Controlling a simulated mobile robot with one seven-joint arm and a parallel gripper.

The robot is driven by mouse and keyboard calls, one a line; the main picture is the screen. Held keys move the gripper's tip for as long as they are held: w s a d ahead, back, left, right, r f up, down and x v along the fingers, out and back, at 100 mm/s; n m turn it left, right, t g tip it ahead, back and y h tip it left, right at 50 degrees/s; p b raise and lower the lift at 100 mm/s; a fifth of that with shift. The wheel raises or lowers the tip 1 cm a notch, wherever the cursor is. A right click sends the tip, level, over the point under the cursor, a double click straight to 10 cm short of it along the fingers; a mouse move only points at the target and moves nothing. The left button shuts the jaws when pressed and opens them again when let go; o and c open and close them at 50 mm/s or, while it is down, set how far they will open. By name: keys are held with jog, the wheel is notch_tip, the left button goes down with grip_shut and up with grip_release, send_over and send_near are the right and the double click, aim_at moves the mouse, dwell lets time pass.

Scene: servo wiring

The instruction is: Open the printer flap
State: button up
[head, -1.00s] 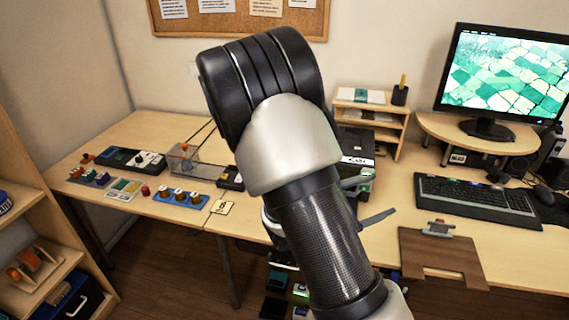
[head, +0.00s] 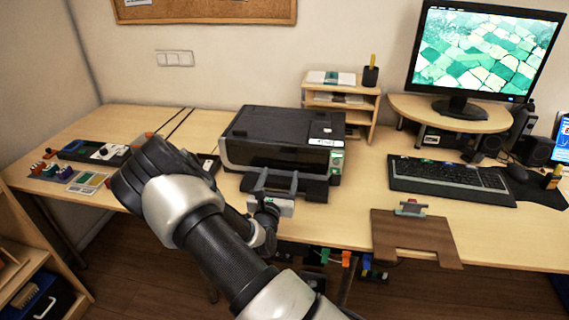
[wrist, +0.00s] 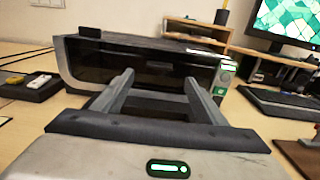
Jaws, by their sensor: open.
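The black and grey printer (head: 290,122) stands on the desk near the back, its front facing me. Its dark glossy front panel (wrist: 110,68), which looks like the flap, appears closed, upright under the top cover. My gripper (head: 278,176) is in front of the printer, low and near its front. Its two grey fingers are apart with nothing between them. In the wrist view the open fingers (wrist: 158,84) point at the printer's front, below the panel's upper edge. I cannot tell whether the fingertips touch the printer. The fingers hide part of the lower front.
A small shelf (head: 325,100) stands behind the printer at right. A keyboard (head: 445,178) and monitor (head: 485,50) are further right. A clipboard (head: 412,240) lies at the desk's front edge. Small parts (head: 55,170) lie at left, partly behind my arm.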

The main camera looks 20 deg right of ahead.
aim_at(286, 159)
jog(key=b+x, duration=0.1)
jog(key=x, duration=0.7)
jog(key=shift+w+d, duration=0.2)
jog(key=shift+w, duration=0.05)
